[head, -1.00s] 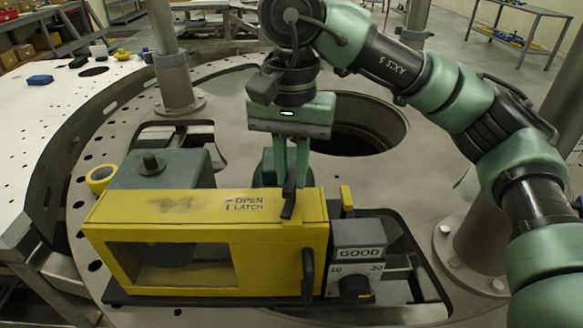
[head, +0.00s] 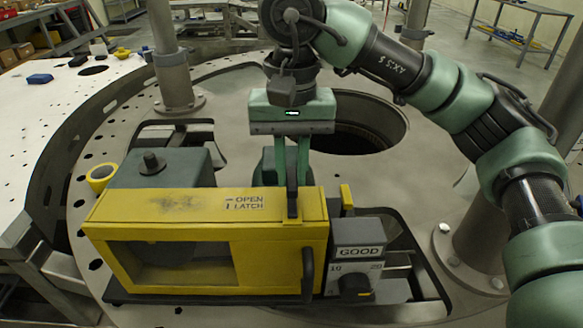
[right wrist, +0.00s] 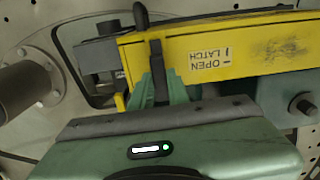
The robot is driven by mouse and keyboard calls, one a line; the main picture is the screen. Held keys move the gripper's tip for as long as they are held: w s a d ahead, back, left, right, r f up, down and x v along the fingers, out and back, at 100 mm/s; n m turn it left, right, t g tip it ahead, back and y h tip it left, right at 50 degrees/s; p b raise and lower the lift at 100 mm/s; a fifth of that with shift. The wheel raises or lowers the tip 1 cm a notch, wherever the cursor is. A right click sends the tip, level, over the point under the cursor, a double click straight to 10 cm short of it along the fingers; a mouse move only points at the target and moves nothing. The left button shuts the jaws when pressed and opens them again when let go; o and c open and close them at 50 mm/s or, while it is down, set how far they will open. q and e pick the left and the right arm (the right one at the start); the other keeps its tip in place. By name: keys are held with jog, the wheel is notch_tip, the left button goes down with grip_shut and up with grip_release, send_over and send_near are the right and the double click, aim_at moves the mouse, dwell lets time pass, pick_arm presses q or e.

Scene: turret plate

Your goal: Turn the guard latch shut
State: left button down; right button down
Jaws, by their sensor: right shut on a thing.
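The yellow guard (head: 165,208) is a box with a window, and its top is marked "OPEN" and "LATCH". The guard latch (head: 292,207) is a small black lever at the right end of the guard's top, pointing straight from back to front. My right gripper (head: 292,188) reaches down from behind and is shut on the latch. In the right wrist view the green fingers (right wrist: 163,90) stand on either side of the black latch (right wrist: 159,72). The fingertips partly hide the latch. My left gripper is not in view.
A black handle (head: 308,272) is on the guard's front. A grey "GOOD" gauge box (head: 358,240) with a black knob stands to the right. A yellow tape roll (head: 101,177) lies to the left. A round opening (head: 365,125) in the plate is behind my gripper.

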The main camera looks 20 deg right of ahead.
aim_at(292, 177)
jog(key=c, duration=1.4)
grip_release()
jog(key=shift+o, duration=0.2)
notch_tip(292, 177, up, 8)
jog(key=shift+f, duration=0.1)
